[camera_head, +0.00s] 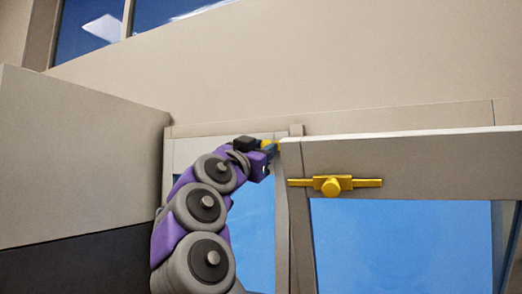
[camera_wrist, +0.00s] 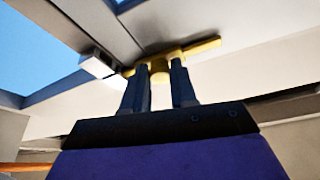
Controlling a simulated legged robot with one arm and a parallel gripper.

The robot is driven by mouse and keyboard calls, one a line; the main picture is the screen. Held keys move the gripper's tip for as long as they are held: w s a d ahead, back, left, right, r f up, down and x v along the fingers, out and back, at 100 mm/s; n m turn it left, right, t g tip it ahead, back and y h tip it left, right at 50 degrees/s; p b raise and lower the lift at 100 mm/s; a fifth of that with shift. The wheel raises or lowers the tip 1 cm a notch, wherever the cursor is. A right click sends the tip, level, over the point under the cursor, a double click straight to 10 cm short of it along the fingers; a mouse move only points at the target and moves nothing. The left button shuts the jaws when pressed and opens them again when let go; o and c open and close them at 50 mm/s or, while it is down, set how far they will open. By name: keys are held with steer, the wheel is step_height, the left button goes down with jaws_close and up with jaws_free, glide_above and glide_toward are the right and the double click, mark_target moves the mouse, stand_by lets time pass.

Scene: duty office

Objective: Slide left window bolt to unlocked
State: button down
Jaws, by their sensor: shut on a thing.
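The left window bolt (camera_wrist: 202,47) is a yellow bar with a knob, mounted on the pale window frame. In the wrist view my gripper (camera_wrist: 162,75) has its two dark fingers on either side of the yellow knob, shut on it. In the head view my gripper (camera_head: 270,150) is at the top of the left window, and only a small yellow part of the left bolt (camera_head: 266,143) shows behind it. A second yellow bolt (camera_head: 333,186) with a round knob sits on the right window frame, apart from my gripper.
A grey cabinet-like block (camera_head: 80,160) stands at the left, close to my arm. The right window panel (camera_head: 420,165) juts out toward the camera, just right of my gripper. Blue glass (camera_head: 400,245) fills the panes below.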

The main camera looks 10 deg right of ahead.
steer(key=w+a+p, duration=0.2)
steer(key=a+p, duration=0.1)
steer(key=shift+r, duration=0.2)
